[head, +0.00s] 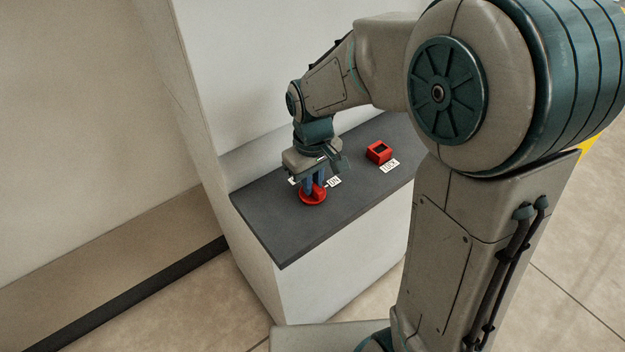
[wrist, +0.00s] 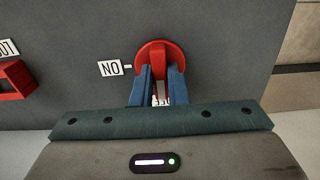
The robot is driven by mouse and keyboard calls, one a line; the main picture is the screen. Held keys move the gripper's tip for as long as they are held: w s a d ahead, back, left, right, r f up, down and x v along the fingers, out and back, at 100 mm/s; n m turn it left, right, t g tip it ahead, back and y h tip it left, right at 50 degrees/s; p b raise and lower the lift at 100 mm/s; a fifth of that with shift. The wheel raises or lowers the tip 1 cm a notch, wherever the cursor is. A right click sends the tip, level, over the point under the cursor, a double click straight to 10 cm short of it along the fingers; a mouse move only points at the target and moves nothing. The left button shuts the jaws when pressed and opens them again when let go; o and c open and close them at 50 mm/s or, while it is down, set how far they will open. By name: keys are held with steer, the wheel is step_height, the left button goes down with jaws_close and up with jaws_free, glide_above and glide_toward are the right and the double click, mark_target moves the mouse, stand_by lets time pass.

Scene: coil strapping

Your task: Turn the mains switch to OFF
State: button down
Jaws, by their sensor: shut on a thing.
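The mains switch is a red round knob with a raised bar handle, on the dark grey top of the cabinet in the head view (head: 312,199) and the wrist view (wrist: 145,54). My gripper (head: 314,187) points down over it. In the wrist view its blue fingers (wrist: 158,75) are shut on the bar, one on each side. The bar runs up and down in that picture. The ON label (wrist: 110,68) and its tick lie left of the knob, upside down. Another white label (wrist: 158,101) shows between the fingers, mostly hidden, so I cannot read it.
A red square box with a dark opening (head: 379,151), with a LOCK label (head: 390,165) beside it, sits farther along the grey top (head: 275,232). A pale upright panel (head: 250,75) rises behind the top. The near end of the top is bare.

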steer(key=shift+r, duration=0.1)
stand_by(0.4)
steer(key=c, duration=1.4)
jaws_free()
steer(key=shift+c, duration=0.2)
step_height(320, 180, up, 14)
steer(key=s+d+f+m+t, duration=0.1)
steer(key=s+d+f+m, duration=0.2)
steer(key=s+d, duration=0.3)
steer(key=s+d+f+m+t, duration=0.1)
steer(key=s+d+f+m, duration=0.2)
steer(key=s+d, duration=0.3)
steer(key=shift+s+m+t, duration=0.2)
steer(key=shift+m+t, duration=0.2)
steer(key=shift+m, duration=0.1)
